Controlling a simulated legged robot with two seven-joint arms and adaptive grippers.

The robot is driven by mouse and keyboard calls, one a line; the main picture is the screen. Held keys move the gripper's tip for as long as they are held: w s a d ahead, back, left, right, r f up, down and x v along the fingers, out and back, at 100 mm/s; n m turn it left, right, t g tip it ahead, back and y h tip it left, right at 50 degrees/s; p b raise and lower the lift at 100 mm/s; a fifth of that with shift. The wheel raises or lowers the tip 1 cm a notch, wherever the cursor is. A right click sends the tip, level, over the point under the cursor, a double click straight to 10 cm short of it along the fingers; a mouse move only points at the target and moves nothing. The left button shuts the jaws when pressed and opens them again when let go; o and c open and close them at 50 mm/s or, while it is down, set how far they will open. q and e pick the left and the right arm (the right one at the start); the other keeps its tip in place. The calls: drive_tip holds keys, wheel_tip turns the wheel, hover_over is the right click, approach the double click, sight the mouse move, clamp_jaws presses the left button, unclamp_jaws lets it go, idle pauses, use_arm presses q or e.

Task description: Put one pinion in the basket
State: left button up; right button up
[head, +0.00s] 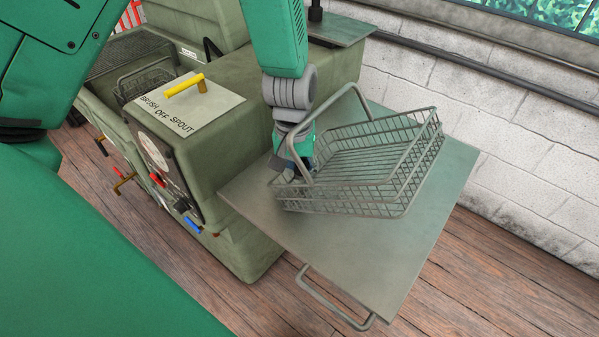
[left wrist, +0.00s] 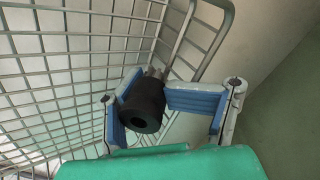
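The wire basket (head: 385,150) stands on the grey metal shelf, with its hoop handle raised. My left gripper (head: 290,172) comes down from above at the basket's left end, by the handle; whether it is inside the rim is hard to tell. In the left wrist view, a dark pinion (left wrist: 145,102), a black cylinder with a toothed grey end, sits between the blue pads of the left gripper (left wrist: 148,100) and touches them. The basket's wire mesh (left wrist: 60,75) lies behind it. In the head view the pinion is hidden by the gripper. My right gripper is not in view.
The shelf (head: 255,205) has free room in front of the basket. A green machine (head: 235,130) with a yellow handle (head: 185,87) and levers stands left of it. Another wire basket (head: 145,82) sits at the machine's back left. A white brick wall (head: 525,150) bounds the right.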

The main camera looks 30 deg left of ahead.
use_arm(q)
drive_tip(key=shift+a+f, duration=0.2)
drive_tip(key=shift+f, duration=0.1)
drive_tip(key=shift+d+r, duration=0.2)
drive_tip(key=shift+d, duration=0.85)
drive_tip(key=shift+w+d+r, duration=0.1)
drive_tip(key=shift+w+d, duration=0.1)
drive_tip(key=shift+d, duration=0.25)
drive_tip(key=shift+a, duration=0.95)
drive_tip(key=shift+d+r, duration=0.1)
drive_tip(key=shift+r, duration=0.25)
wheel_tip(320, 180, up, 11)
drive_tip(key=p, duration=0.1)
drive_tip(key=shift+r, duration=0.2)
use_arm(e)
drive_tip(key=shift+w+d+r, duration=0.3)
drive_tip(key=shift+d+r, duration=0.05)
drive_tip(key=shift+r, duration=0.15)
